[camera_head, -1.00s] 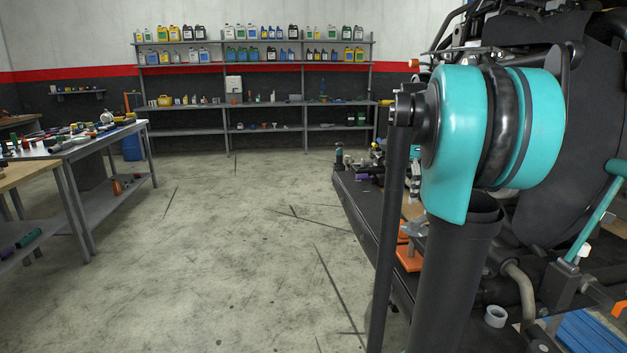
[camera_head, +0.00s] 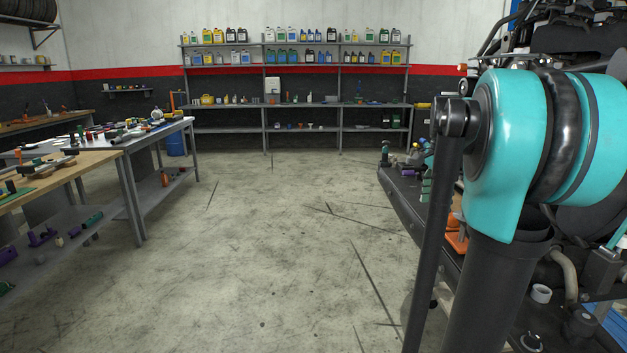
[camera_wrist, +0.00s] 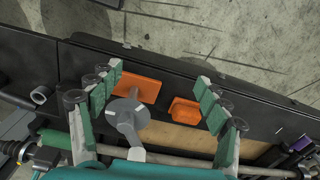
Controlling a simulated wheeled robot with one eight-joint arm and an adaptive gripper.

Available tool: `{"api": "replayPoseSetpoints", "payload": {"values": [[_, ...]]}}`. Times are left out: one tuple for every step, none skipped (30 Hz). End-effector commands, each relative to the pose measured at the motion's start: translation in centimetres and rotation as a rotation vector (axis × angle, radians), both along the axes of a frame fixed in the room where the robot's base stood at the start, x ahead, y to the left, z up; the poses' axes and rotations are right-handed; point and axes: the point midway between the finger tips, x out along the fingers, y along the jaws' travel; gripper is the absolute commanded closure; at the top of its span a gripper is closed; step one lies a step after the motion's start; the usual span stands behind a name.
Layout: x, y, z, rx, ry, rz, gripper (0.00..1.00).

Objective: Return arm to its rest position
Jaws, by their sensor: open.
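My gripper (camera_wrist: 160,82) shows in the wrist view with its two green-and-grey fingers spread wide apart and nothing held between them. It is over a dark work surface (camera_wrist: 67,66). An orange plate (camera_wrist: 138,86), a grey round-headed part (camera_wrist: 127,115) and a small orange tray (camera_wrist: 184,111) show between the fingers. How high the fingers are above them is hard to tell. In the head view my teal and black arm stands at the right, and my gripper is hidden or out of frame there.
A dark bench (camera_head: 402,199) with engine parts lies behind my arm at the right. Benches with loose tools, one grey (camera_head: 182,128) and one wooden (camera_head: 95,163), stand at the left. Shelves with bottles (camera_head: 300,105) line the back wall. The concrete floor (camera_head: 270,240) between them is clear.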

Motion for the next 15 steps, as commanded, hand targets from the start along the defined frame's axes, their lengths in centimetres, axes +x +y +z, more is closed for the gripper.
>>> {"api": "replayPoseSetpoints", "payload": {"values": [[-0.2,0.4,-0.6,-0.003,-0.007,0.028,0.23],[-0.3,0.6,-1.0,-0.005,-0.011,0.047,0.23],[-0.5,1.0,-1.5,-0.006,-0.017,0.074,0.23],[-0.6,1.3,-2.0,-0.009,-0.022,0.096,0.23],[-0.8,1.6,-2.5,-0.011,-0.027,0.120,0.23],[-1.0,2.0,-3.2,-0.015,-0.035,0.155,0.23],[-1.2,2.3,-3.7,-0.018,-0.041,0.181,0.23],[-1.5,2.6,-4.4,-0.021,-0.047,0.211,0.23],[-1.8,3.2,-5.2,-0.026,-0.057,0.253,0.23],[-2.1,3.6,-5.9,-0.030,-0.064,0.287,0.23],[-2.4,4.0,-6.6,-0.035,-0.072,0.323,0.23],[-2.9,4.6,-7.6,-0.041,-0.082,0.372,0.23],[-3.3,5.0,-8.4,-0.047,-0.090,0.412,0.23],[-3.7,5.6,-9.3,-0.054,-0.101,0.456,0.23],[-4.5,6.3,-10.6,-0.063,-0.113,0.519,0.23]]}}
